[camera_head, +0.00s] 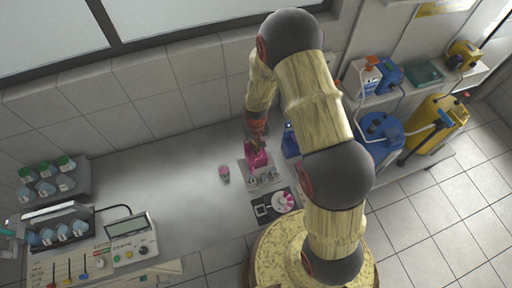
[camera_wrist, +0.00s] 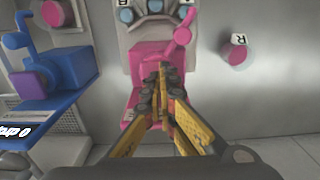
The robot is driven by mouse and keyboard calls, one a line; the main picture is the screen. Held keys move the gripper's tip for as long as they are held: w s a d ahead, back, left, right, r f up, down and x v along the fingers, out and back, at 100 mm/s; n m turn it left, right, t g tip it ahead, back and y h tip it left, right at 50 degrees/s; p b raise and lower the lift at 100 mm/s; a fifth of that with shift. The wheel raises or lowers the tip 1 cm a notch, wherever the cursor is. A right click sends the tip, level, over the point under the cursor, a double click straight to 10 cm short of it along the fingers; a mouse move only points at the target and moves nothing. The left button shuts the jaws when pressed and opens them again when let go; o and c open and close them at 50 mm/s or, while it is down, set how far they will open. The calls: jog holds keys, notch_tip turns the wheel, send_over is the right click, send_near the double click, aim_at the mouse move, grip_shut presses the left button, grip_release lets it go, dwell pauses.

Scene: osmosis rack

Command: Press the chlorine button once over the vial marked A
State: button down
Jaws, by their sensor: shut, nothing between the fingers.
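A pink dispenser (camera_wrist: 150,52) with a slanted pink arm stands at a light grey rack; the dispenser (camera_head: 258,158) is partly behind my arm in the head view. In the wrist view, blue-topped vials sit in the rack (camera_wrist: 120,48). A label at the right vial (camera_wrist: 186,12) seems to read A, and one at the left vial (camera_wrist: 126,15) looks like B. My gripper (camera_wrist: 163,68) is shut and empty, its tips over the dispenser's pink body. I cannot tell whether they touch it. No button is clearly marked as chlorine.
A pink-capped vial marked R (camera_wrist: 235,48) stands apart on the counter. Blue equipment (camera_wrist: 38,75) is close on the left in the wrist view. A black tray with a pink-and-white disc (camera_head: 283,201) and a meter (camera_head: 130,233) are on the counter.

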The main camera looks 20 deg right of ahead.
jog(key=shift+r, duration=0.3)
notch_tip(320, 180, up, 13)
jog(key=shift+r, duration=0.2)
dwell(0.8)
jog(key=s+r+t+b, duration=0.2)
jog(key=s+b, duration=0.9)
jog(key=b, duration=0.2)
jog(key=s+r+t+b, duration=0.2)
jog(key=s+t+b, duration=0.1)
jog(key=s+b, duration=0.9)
jog(key=shift+r+t+b, duration=0.3)
jog(key=shift+r+b, duration=0.1)
jog(key=shift+d, duration=0.1)
dwell(3.1)
